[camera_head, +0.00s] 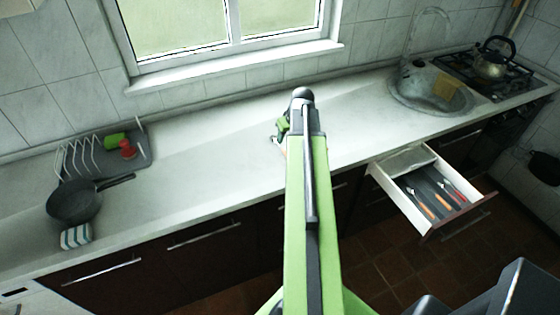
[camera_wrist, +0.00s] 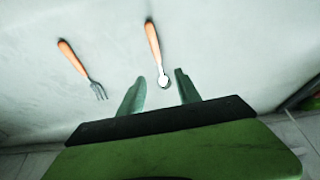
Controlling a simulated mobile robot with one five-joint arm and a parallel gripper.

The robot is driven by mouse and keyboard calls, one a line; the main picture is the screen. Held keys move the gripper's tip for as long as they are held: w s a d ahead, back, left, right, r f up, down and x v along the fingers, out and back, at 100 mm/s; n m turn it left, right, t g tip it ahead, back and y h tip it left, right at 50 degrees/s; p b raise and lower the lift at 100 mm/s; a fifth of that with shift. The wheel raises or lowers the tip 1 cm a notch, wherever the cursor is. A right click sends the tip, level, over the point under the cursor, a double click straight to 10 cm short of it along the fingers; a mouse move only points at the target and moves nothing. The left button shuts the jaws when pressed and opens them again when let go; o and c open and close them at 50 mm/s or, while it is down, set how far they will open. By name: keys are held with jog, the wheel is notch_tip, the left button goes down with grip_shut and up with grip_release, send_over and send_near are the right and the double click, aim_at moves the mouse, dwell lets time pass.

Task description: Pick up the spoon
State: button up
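The spoon (camera_wrist: 155,45) has an orange-brown wooden handle and a small silver bowl. It lies on the pale countertop (camera_wrist: 235,50) in the wrist view, its bowl toward my gripper. My gripper (camera_wrist: 161,85) is open, and the spoon's bowl shows between its two green fingertips. Nothing is seen gripped. In the head view my arm hides the spoon, and only part of my gripper's green body (camera_head: 282,126) shows beside the arm, over the counter.
A fork (camera_wrist: 80,66) with a wooden handle lies left of the spoon. An open drawer (camera_head: 430,190) with cutlery juts out at right. A sink (camera_head: 405,88) and kettle (camera_head: 490,64) stand back right. A pan (camera_head: 72,204) and dish rack (camera_head: 135,152) are at left. Mid-counter is clear.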

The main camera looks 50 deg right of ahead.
aim_at(281, 147)
jog(key=b+x, duration=0.6)
jog(key=x, duration=0.3)
jog(key=shift+w+d+b, duration=0.1)
jog(key=shift+b, duration=0.3)
jog(key=shift+r, duration=0.2)
grip_shut()
